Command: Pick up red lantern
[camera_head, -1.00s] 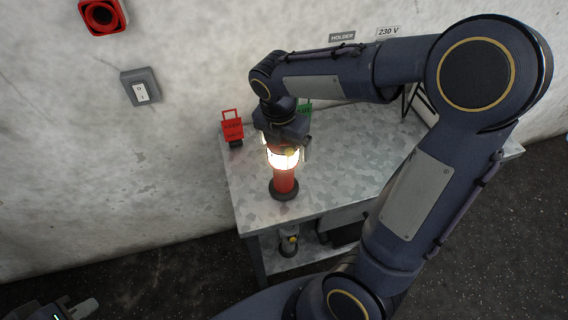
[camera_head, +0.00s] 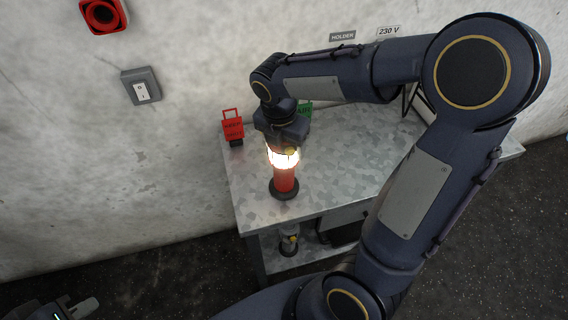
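The red lantern (camera_head: 284,180) stands upright on the metal table, with a dark round base and a bright glowing upper part. My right gripper (camera_head: 284,150) points down over its top. Its fingers no longer stick out at the sides and look closed on the lantern's top, though the wrist hides most of the contact. The lantern's base still rests on the table. My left gripper (camera_head: 84,308) is at the bottom left corner, far from the lantern, and mostly cut off by the picture edge; its opening cannot be made out.
The grey metal table (camera_head: 250,205) stands against the wall. A red tag-like holder (camera_head: 232,127) and a partly hidden green one (camera_head: 305,109) are at its back. A small lantern-like item (camera_head: 289,243) is on the lower shelf. My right arm covers the table's right part.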

